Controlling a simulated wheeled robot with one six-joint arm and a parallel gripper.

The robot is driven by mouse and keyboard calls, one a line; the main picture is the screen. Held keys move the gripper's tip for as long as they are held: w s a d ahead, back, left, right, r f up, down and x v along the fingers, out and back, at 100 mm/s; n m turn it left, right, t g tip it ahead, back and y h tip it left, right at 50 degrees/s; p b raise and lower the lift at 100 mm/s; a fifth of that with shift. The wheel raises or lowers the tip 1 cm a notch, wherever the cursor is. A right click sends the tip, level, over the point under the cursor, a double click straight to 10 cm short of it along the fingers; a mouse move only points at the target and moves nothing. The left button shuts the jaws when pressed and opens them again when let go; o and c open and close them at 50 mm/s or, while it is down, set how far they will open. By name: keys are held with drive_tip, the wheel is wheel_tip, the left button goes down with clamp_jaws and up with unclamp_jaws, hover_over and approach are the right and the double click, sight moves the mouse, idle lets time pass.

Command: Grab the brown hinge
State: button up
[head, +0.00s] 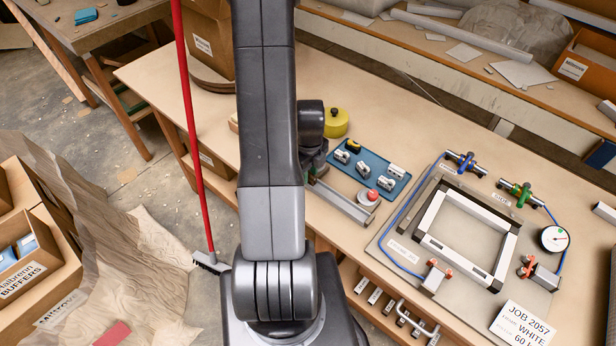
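A blue tray (390,203) lies on the workbench, right of my arm. Several small hinge-like pieces sit in it, white or silver with dark parts, such as one at the right (396,171), one at the left (341,157) and one near the middle (363,168). A small black and yellow item (354,146) is at the tray's far edge. None of these pieces clearly looks brown, and I cannot pick out a brown hinge. My arm rises through the picture and hides part of the bench. I cannot see my gripper's fingers.
Right of the tray, a white frame (433,222) lies in a fixture with clamps, blue hose and a gauge (553,238). A red-topped button (368,197) and metal rail (340,203) are near the tray. A red-handled broom (192,110) stands left of my arm.

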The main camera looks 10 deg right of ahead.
clamp_jaws()
drive_tip(key=shift+r, duration=0.15)
